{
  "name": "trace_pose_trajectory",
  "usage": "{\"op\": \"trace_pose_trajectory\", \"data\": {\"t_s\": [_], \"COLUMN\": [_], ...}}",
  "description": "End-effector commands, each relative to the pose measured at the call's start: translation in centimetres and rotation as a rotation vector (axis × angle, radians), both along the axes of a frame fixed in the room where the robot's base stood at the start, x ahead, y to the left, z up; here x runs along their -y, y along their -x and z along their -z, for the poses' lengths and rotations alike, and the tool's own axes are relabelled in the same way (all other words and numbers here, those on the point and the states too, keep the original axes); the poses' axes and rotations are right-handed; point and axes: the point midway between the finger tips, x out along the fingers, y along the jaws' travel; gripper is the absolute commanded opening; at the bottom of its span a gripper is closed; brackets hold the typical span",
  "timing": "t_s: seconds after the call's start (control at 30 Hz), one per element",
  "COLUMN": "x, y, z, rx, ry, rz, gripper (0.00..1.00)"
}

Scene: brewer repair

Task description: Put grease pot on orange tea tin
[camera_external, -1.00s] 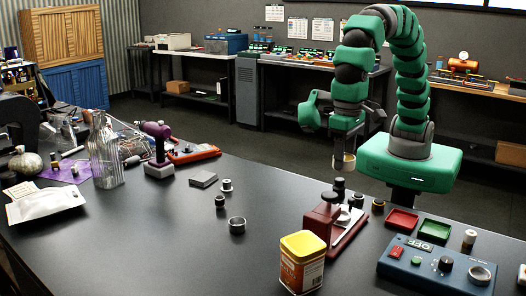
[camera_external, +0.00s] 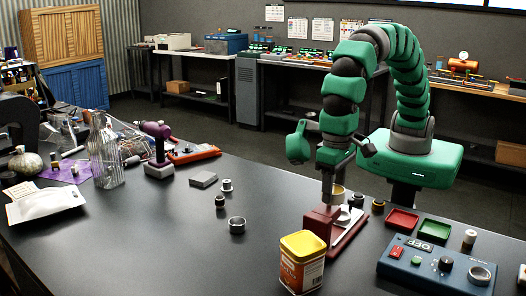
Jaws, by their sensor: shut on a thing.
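The orange tea tin (camera_external: 302,268), with a yellow lid and a pale label, stands upright at the front middle of the dark table. My gripper (camera_external: 334,193) is shut on a small tan pot (camera_external: 338,191), which I take to be the grease pot. It holds the pot behind and to the right of the tin, near the dark red block of a small fixture (camera_external: 321,222). The pot is apart from the tin. The gripper partly hides the pot, and its exact height above the table is hard to tell.
A red tray (camera_external: 402,219) and a green tray (camera_external: 434,229) lie to the right, behind a blue control box (camera_external: 437,264). A metal ring (camera_external: 237,225) and small cylinders lie left of the fixture. The table's front left is clear.

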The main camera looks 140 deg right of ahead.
Motion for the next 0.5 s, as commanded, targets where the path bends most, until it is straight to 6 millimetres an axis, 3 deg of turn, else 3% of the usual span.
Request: {"op": "trace_pose_trajectory", "data": {"t_s": [0.5], "x": [0.1], "y": [-5.6], "z": [0.6], "rx": [0.001], "ry": [0.0], "rz": [0.0], "gripper": [0.23]}}
